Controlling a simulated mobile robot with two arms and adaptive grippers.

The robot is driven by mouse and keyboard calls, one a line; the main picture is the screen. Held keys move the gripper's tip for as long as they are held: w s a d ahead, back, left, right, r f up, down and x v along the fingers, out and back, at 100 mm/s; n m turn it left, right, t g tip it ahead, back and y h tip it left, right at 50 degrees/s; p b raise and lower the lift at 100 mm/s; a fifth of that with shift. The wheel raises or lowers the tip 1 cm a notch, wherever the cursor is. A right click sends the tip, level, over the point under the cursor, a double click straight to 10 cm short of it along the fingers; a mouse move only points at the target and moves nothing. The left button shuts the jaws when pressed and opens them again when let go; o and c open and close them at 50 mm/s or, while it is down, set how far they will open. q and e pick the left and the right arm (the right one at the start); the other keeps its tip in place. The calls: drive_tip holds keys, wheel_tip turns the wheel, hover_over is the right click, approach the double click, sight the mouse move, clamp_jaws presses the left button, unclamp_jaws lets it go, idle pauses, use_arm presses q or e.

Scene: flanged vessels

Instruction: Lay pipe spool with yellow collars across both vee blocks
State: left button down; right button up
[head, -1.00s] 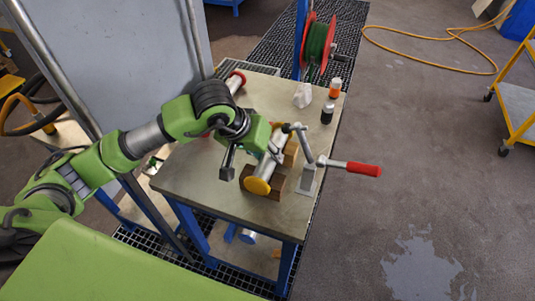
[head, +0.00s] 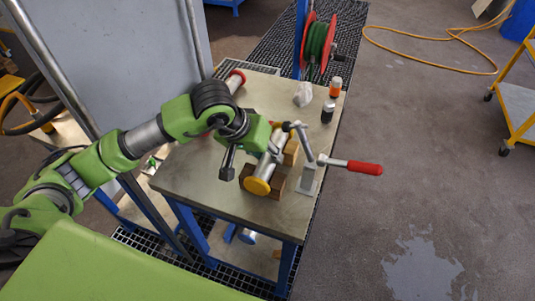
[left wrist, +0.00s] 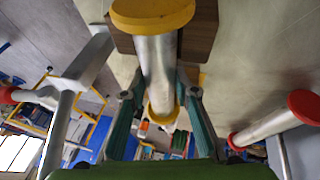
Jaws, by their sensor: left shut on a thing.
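The pipe spool with yellow collars (head: 265,169) lies lengthwise over the vee blocks, its near collar toward the table's front edge. My left gripper (left wrist: 160,115) is shut around its silver middle; the spool also shows in the left wrist view (left wrist: 159,65). The near vee block (head: 276,190) is dark brown and sits under the near end. The far vee block (head: 291,151) is lighter wood, partly hidden behind the spool and gripper. I cannot tell for sure whether the spool touches both blocks. My right gripper is not in view.
A toggle clamp with a red handle (head: 364,168) stands close to the right of the spool. A red-collared spool (head: 236,82) lies at the back left. A crumpled white cloth (head: 302,94), an orange bottle (head: 335,88) and a dark bottle (head: 327,112) stand at the back right.

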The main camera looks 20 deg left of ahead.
use_arm(q)
drive_tip(key=shift+w+f, duration=0.1)
idle(0.3)
drive_tip(key=c, duration=1.5)
unclamp_jaws()
drive_tip(key=shift+f, duration=0.15)
drive_tip(key=v, duration=1.2)
